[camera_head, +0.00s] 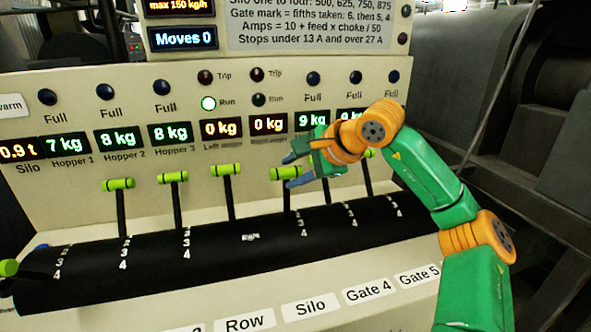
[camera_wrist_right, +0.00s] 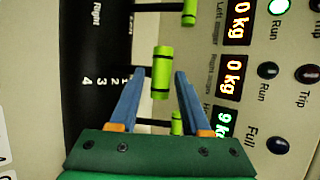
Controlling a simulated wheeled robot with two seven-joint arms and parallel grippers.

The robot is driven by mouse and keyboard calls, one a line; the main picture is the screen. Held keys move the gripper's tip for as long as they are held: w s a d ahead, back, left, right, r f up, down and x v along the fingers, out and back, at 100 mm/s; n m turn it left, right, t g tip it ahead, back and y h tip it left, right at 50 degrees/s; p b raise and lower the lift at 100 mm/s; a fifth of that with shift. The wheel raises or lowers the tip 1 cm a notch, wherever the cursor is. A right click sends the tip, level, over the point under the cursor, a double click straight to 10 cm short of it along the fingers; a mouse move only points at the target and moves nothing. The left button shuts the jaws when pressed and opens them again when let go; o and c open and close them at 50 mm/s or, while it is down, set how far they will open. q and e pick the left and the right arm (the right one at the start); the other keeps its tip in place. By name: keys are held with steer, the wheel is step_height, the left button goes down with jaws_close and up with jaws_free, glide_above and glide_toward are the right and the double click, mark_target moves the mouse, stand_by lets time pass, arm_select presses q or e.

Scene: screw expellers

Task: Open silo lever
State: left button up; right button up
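The silo lever (camera_head: 286,173) has a bright green handle on a dark stem. It stands above the black drum, over the white Silo label (camera_head: 310,308). Its handle sits slightly lower in the picture than the handles beside it. My right gripper (camera_head: 291,171) comes in from the right and is open at this handle. In the right wrist view the handle (camera_wrist_right: 161,72) lies between the blue fingertips (camera_wrist_right: 161,74), with a gap on both sides. The numbers 1 to 4 show on the drum beside it. My left gripper is not in view.
Other green-handled levers stand close by, the row lever (camera_head: 228,169) on the left and another (camera_head: 368,153) on the right, partly behind my arm. The panel behind has readouts, with the silo readout (camera_head: 18,151) at 0.9 t. The drum (camera_head: 215,250) runs below.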

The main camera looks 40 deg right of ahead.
steer(key=shift+o, duration=0.4)
steer(key=shift+w+d+f, duration=0.1)
steer(key=shift+w, duration=0.15)
steer(key=v, duration=0.7)
steer(key=shift+p, duration=0.35)
